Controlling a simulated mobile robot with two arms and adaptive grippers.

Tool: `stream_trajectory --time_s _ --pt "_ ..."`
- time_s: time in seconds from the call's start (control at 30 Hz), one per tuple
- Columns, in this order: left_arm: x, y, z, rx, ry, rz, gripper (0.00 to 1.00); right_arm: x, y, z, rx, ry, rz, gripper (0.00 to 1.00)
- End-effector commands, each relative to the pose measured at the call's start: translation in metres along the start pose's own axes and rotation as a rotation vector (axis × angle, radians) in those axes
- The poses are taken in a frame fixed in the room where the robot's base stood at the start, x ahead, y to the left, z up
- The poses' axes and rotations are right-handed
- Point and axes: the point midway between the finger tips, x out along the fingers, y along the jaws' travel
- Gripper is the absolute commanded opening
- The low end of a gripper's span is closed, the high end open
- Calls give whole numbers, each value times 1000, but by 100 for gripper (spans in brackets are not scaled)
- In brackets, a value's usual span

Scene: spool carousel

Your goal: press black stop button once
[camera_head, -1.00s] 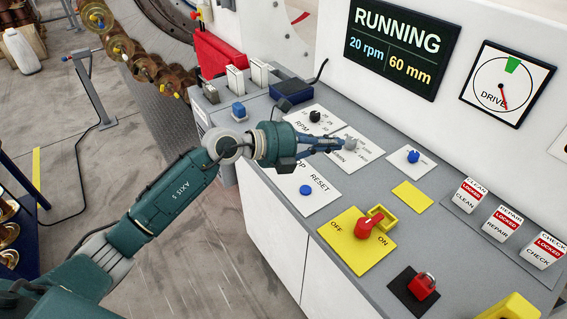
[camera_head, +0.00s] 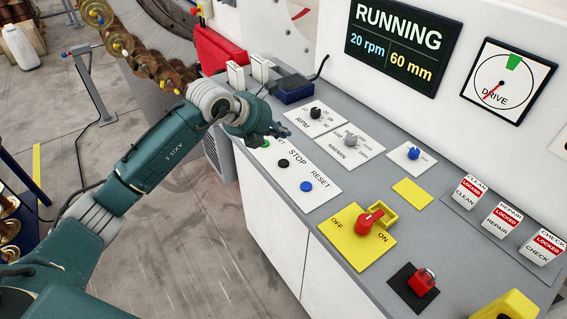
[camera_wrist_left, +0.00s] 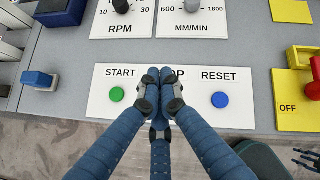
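The black stop button (camera_head: 283,163) sits on a white plate (camera_head: 323,199) between the green start button (camera_head: 265,143) and the blue reset button (camera_head: 305,187). My left gripper (camera_head: 284,131) is over the console by the plate's upper edge, apart from the black button in the head view. In the left wrist view its fingers (camera_wrist_left: 160,74) are together and empty, covering part of the STOP label. The black button is hidden behind them there, between the green button (camera_wrist_left: 117,94) and the blue button (camera_wrist_left: 220,99).
The RPM knob (camera_head: 316,113) and MM/MIN knob (camera_head: 350,140) stand behind the plate. A yellow switch with a red handle (camera_head: 369,220) is to the right. The screen (camera_head: 400,40) reads RUNNING, 20 rpm, 60 mm.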

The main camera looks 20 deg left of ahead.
Motion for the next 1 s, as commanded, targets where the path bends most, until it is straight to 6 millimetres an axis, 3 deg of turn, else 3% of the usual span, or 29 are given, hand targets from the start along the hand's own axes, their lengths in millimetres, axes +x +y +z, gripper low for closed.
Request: stream_trajectory --time_s 0.53,1.0 --pt "52 20 -49 0 -1 -1 0 46 -3 4 2 0 -3 40" --pt "56 22 -53 0 0 -1 0 50 -3 4 2 0 -2 40"
